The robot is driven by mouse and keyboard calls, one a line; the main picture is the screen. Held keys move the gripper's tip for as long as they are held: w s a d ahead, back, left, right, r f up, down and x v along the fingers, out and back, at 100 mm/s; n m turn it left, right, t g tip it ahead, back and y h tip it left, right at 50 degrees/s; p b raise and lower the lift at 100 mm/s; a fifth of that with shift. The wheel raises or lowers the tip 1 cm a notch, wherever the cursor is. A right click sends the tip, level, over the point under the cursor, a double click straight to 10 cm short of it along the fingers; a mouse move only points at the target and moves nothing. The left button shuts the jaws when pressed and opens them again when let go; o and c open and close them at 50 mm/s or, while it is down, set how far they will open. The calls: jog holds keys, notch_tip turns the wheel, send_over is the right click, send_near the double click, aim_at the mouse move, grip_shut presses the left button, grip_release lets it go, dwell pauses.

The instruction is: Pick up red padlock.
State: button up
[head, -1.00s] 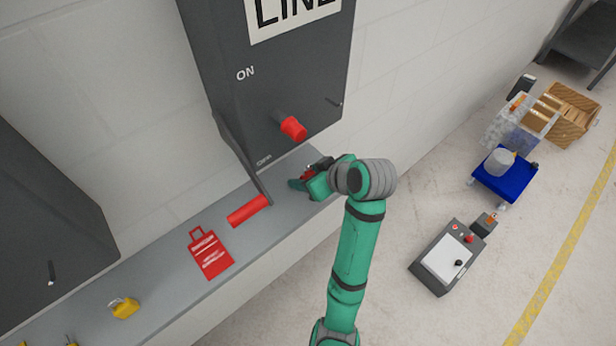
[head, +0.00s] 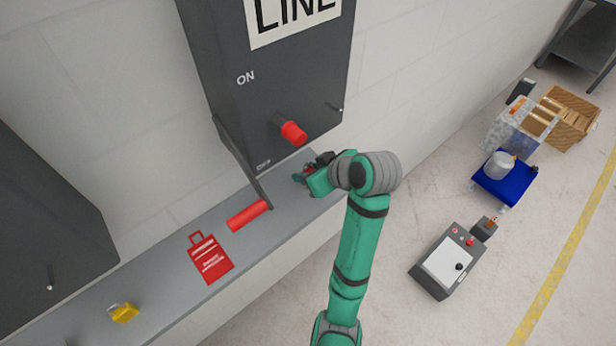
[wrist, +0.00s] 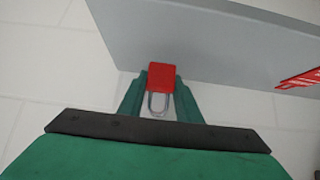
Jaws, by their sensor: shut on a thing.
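The red padlock (wrist: 161,78) is between my gripper's green fingers in the wrist view, its silver shackle pointing toward the palm. My gripper (wrist: 161,92) is shut on it, with a finger on either side of the red body. In the head view my gripper (head: 307,174) is over the right end of the grey shelf, and the padlock is mostly hidden there by the gripper and wrist. Whether the padlock touches the shelf cannot be told.
The grey shelf (head: 170,278) holds a red tag (head: 211,259) and a yellow padlock (head: 124,313). A lever with a red handle (head: 247,215) hangs from the dark LINE box (head: 215,60), which has a red knob (head: 293,133).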

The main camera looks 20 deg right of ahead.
aim_at(309, 171)
jog(key=shift+v, duration=2.45)
jog(key=s+f+v, duration=0.2)
jog(key=v, duration=1)
jog(key=shift+d, duration=0.4)
